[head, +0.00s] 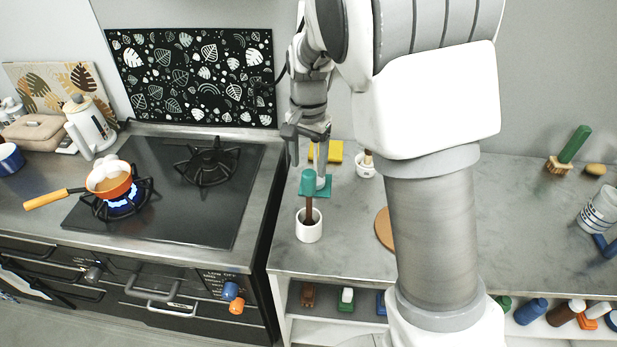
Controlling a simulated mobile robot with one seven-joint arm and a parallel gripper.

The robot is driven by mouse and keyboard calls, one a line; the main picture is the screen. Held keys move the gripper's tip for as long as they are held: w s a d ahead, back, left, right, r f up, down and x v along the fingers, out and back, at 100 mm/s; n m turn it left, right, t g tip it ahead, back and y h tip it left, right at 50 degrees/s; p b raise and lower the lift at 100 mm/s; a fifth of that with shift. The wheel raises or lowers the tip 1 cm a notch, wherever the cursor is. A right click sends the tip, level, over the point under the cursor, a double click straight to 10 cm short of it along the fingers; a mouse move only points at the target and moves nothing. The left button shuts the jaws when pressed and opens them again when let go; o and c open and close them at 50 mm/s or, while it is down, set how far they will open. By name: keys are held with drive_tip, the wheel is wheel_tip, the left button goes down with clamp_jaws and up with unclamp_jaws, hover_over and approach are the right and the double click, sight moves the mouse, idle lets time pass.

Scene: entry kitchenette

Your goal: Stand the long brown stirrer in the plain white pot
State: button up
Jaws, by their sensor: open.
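The long brown stirrer (309,212) has a brown shaft and a teal upper end. It stands nearly upright in the plain white pot (308,233), on the grey counter right of the stove. The pot's wall hides the shaft's lower end. My gripper (308,172) is open and points down at the stirrer's teal top, with a finger to either side of it in the picture. I cannot tell whether a finger touches it.
Behind stand a yellow block (327,151), a teal flat piece (326,188) and another white pot (366,171). A round wooden board (383,229) lies to the right, partly behind my arm. An orange pan (112,186) sits over a lit burner at left.

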drive_tip(key=shift+s+r, duration=0.1)
drive_tip(key=shift+r, duration=1.05)
drive_tip(key=s+d+r+n+t+y, duration=0.1)
drive_tip(key=s+d+r, duration=0.2)
drive_tip(key=s+r, duration=0.2)
drive_tip(key=s+d+r+n+t, duration=0.1)
drive_tip(key=s+d+r+n, duration=0.15)
drive_tip(key=s+r, duration=0.2)
drive_tip(key=s+d+r+n+t, duration=0.1)
drive_tip(key=s+d, duration=0.1)
drive_tip(key=s, duration=0.4)
drive_tip(key=s+d+r+n+t+h, duration=0.1)
drive_tip(key=s+d+n+t, duration=0.1)
drive_tip(key=s, duration=0.5)
drive_tip(key=shift+s+d+r+t, duration=0.2)
drive_tip(key=shift+s+r+t, duration=0.05)
drive_tip(key=shift+t, duration=0.05)
drive_tip(key=c, duration=0.3)
drive_tip(key=shift+a+n, duration=0.1)
drive_tip(key=shift+n, duration=0.15)
drive_tip(key=shift+a, duration=0.1)
